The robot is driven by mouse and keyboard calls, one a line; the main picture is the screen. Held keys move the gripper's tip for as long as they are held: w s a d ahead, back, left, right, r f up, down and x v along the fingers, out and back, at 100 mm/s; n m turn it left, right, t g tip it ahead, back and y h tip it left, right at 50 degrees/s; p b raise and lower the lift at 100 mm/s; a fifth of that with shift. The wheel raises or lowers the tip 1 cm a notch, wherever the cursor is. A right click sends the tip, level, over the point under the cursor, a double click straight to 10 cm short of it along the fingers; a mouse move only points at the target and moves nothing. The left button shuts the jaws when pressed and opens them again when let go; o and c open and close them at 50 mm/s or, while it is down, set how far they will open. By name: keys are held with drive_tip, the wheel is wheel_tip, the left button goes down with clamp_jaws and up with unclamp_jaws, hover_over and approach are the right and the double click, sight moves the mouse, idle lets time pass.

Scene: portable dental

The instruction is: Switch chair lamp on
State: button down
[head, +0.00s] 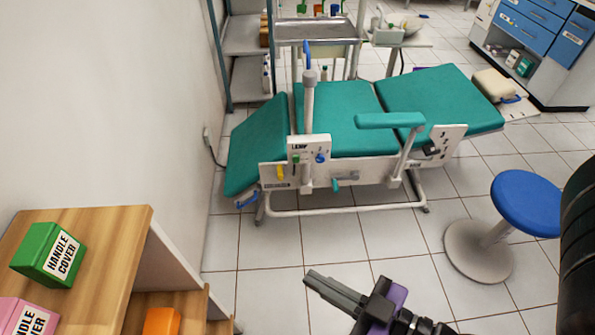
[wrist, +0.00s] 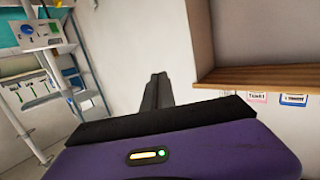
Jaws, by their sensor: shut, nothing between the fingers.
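The green dental chair (head: 335,115) stands across the middle of the head view. A white panel marked LAMP (head: 308,151) is on its near side at the base of an upright pole (head: 309,100). The panel carries small coloured controls, among them a green one (head: 295,159) and a blue one (head: 320,158); their settings are too small to tell. A white panel with controls also shows at the upper left of the wrist view (wrist: 38,33). My gripper (head: 310,279) is shut and empty, in the foreground well short of the chair. It also shows in the wrist view (wrist: 157,77).
A wooden shelf unit (head: 120,240) with a green HANDLE COVER box (head: 48,254) stands at left by the wall. A blue stool (head: 525,203) stands at right. A metal trolley (head: 315,30) is behind the chair. Tiled floor before the chair is clear.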

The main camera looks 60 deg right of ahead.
sight(297, 157)
drive_tip(key=w+d+f+m+t+h+b, duration=0.2)
drive_tip(key=w+d+f+m+h+b, duration=0.15)
drive_tip(key=w+d+f+b, duration=0.45)
drive_tip(key=w+d+f+m+t+h+b, duration=0.15)
drive_tip(key=w+d+f+h+b, duration=0.35)
drive_tip(key=w+f, duration=0.65)
drive_tip(key=d+f+m+g+h+b, duration=0.1)
drive_tip(key=d+f+m+g+h, duration=0.1)
drive_tip(key=d, duration=0.5)
drive_tip(key=d+f+m+g+h+b, duration=0.1)
drive_tip(key=d+f+m+g+h, duration=0.2)
drive_tip(key=d+f+h, duration=0.3)
drive_tip(key=shift+d+f+g+h, duration=0.3)
drive_tip(key=shift+d+g+h, duration=0.1)
drive_tip(key=shift+g+h, duration=0.2)
drive_tip(key=shift+w, duration=0.15)
drive_tip(key=b+x, duration=0.2)
drive_tip(key=x, duration=1.1)
drive_tip(key=shift+w+d+r, duration=0.1)
drive_tip(key=shift+w+d, duration=0.1)
drive_tip(key=shift+d, duration=0.2)
drive_tip(key=shift+r, duration=0.1)
